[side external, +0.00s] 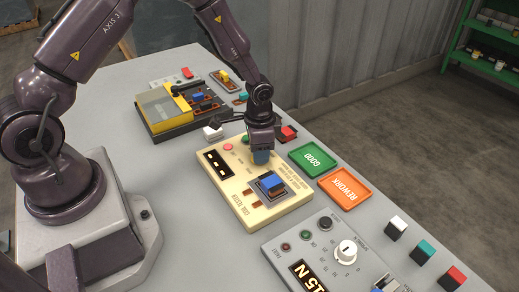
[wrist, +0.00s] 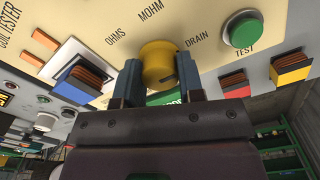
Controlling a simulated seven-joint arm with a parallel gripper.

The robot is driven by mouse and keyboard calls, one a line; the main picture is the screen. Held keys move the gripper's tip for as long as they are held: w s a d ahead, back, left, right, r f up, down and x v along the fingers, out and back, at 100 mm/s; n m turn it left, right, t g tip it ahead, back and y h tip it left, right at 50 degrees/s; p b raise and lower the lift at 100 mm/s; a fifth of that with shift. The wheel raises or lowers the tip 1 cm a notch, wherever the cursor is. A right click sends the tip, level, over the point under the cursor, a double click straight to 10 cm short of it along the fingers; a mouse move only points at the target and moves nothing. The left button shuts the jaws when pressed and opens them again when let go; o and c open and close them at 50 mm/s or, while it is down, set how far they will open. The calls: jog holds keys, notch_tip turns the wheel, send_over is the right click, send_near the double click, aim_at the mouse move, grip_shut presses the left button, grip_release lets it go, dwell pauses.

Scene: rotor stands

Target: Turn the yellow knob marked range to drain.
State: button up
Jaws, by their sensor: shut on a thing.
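The yellow knob (wrist: 158,62) stands on the cream coil tester (side external: 238,207), with the labels OHMS, MOHM and DRAIN around it in the wrist view. DRAIN is printed to the knob's right, MOHM above it and OHMS to its left. My gripper (wrist: 160,80) has one blue-grey finger on each side of the knob and is shut on it. A dark notch shows low on the knob's right side; I cannot tell for certain which label the knob points to. In the side view my gripper (side external: 261,156) hides the knob.
A blue block with a copper coil (side external: 272,184) sits on the tester, near the gripper. A green TEST button (wrist: 243,30) is right of DRAIN. Green GOOD (side external: 302,169) and orange REWORK (side external: 333,194) trays lie alongside. A grey box with a white dial (side external: 346,251) stands in front.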

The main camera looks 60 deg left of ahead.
aim_at(249, 164)
dwell(0.3)
jog(key=o, duration=0.9)
notch_tip(249, 164, up, 13)
jog(key=shift+r, duration=0.1)
jog(key=s+r+n+t, duration=0.1)
jog(key=s+r+t, duration=0.1)
jog(key=s+r, duration=0.4)
jog(key=s+d+r+n+t, duration=0.1)
jog(key=s+r+n, duration=0.1)
jog(key=s+r, duration=0.4)
jog(key=s+d+r+n+t, duration=0.1)
jog(key=s+r+t, duration=0.1)
jog(key=s+r, duration=0.4)
jog(key=shift+s+d+r+n+t, duration=0.1)
jog(key=shift+s+d+n+t, duration=0.05)
jog(key=shift+s, duration=0.35)
jog(key=shift+s+d+r+n+t, duration=0.1)
jog(key=shift+s+n+t, duration=0.05)
jog(key=shift+s, duration=0.3)
